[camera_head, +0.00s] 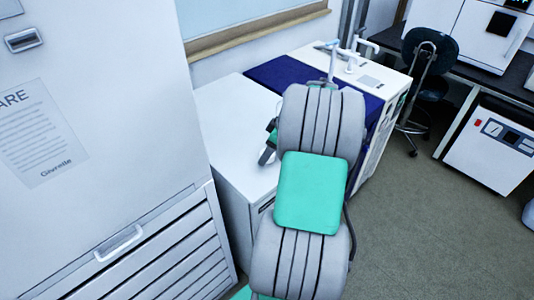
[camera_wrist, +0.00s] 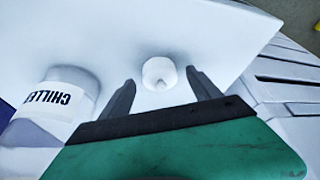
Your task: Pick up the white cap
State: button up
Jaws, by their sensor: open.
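The white cap (camera_wrist: 158,72) is a small round piece with a nub on its near side, resting on a white surface in the wrist view. My gripper (camera_wrist: 159,80) is open, with one dark finger on each side of the cap in the picture. The fingers look apart from the cap; I cannot tell how far above it they are. In the head view my gripper (camera_head: 266,156) is over the white cabinet top beside my arm. I cannot make out the cap there.
A white container labelled "CHILLER" (camera_wrist: 55,100) stands left of my gripper in the wrist view. In the head view, a white cabinet (camera_head: 225,105) lies beneath my arm, with a tall white unit (camera_head: 100,130) at left. A dark chair (camera_head: 428,60) and open floor (camera_head: 430,230) are at right.

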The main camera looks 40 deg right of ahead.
jog(key=shift+f, duration=0.2)
jog(key=c, duration=1.5)
